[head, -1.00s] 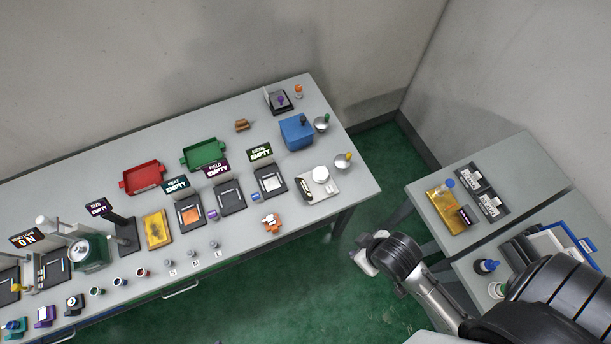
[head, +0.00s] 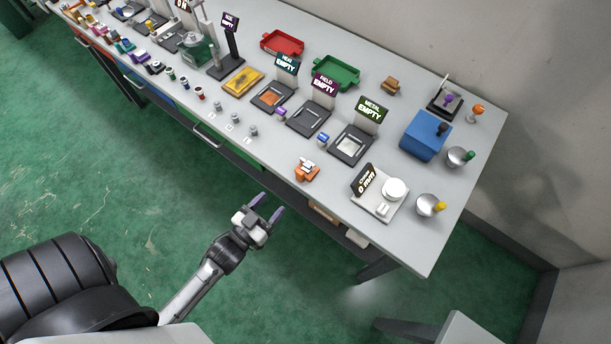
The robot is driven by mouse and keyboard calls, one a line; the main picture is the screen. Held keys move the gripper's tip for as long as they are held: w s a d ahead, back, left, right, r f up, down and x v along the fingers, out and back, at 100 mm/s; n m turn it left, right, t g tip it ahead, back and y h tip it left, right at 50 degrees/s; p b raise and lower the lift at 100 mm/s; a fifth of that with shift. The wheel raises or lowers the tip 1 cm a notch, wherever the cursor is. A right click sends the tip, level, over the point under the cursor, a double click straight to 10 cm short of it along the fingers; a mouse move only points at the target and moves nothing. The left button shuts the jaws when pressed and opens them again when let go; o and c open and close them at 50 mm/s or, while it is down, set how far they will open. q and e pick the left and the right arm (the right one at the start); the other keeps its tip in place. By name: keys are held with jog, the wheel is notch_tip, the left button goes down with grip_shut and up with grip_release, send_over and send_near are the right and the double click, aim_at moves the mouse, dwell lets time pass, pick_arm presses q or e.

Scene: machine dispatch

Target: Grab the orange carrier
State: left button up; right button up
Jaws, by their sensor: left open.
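The orange carrier (head: 306,174) is a small orange piece with a white and dark top. It sits near the front edge of the long grey table, left of the scale. My left gripper (head: 271,205) is open and empty, with purple fingertips. It is off the table's front side, over the green floor, below and left of the carrier in the picture and apart from it. My right gripper is not in view.
Behind the carrier stand dark trays with signs reading EMPTY, such as the metal one (head: 349,147). A scale (head: 378,195) is to its right, with a metal bowl (head: 429,205) beyond. Small grey weights (head: 253,131) stand to its left. The table around the carrier is clear.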

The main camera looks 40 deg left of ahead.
aim_at(298, 174)
pick_arm(q)
jog(key=w, duration=0.8)
jog(key=shift+w+a+f, duration=0.1)
jog(key=shift+a+f, duration=0.05)
jog(key=shift+f, duration=0.1)
jog(key=shift+w+a, duration=0.15)
jog(key=shift+w, duration=1.25)
jog(key=shift+w+a, duration=0.1)
jog(key=shift+w, duration=1.25)
grip_shut()
